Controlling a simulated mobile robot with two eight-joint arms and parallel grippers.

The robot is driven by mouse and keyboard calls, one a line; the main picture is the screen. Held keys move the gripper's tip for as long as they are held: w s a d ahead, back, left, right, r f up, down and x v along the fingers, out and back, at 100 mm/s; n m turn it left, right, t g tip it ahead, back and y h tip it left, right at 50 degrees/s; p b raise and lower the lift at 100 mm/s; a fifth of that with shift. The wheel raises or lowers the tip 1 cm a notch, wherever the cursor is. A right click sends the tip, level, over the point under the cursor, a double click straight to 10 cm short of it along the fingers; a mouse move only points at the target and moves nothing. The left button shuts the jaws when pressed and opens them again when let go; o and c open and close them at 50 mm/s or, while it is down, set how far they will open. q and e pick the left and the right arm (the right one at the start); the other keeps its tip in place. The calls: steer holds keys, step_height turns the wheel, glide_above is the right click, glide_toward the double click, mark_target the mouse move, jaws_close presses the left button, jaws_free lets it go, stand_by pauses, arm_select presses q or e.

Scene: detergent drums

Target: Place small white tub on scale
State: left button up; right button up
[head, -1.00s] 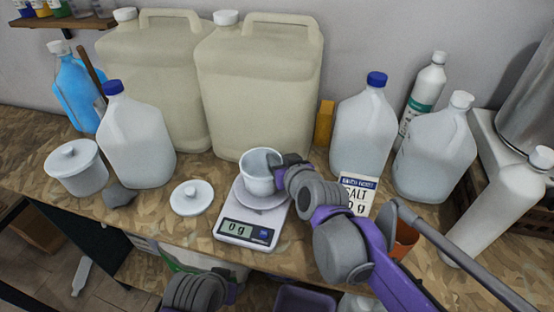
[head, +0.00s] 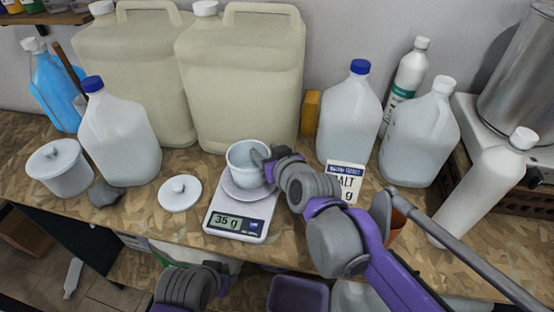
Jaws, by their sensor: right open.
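The small white tub (head: 243,168) rests on the round pan (head: 243,193) of the white digital scale (head: 228,220) on the workbench. The tub looks slightly tilted. The scale's display appears to read 35 g. My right gripper (head: 264,160) is open at the tub's right side, with a dark finger over the rim. Exact contact between finger and tub is hard to tell. My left gripper (head: 210,276) is low at the bottom edge, in front of the bench, and its jaws cannot be made out.
A white lid (head: 180,193) lies left of the scale, with a dark stone-like lump (head: 104,194) and a larger lidded tub (head: 60,168) farther left. Big drums (head: 240,85) stand behind. A salt box (head: 346,178) and an orange cup (head: 396,222) are on the right.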

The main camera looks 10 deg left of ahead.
arm_select(q)
steer(key=shift+r+p, duration=0.3)
steer(key=shift+r, duration=0.1)
arm_select(e)
steer(key=v, duration=1)
steer(key=shift+s, duration=0.25)
arm_select(q)
steer(key=shift+c, duration=0.3)
arm_select(e)
steer(key=shift+d, duration=0.1)
stand_by(0.9)
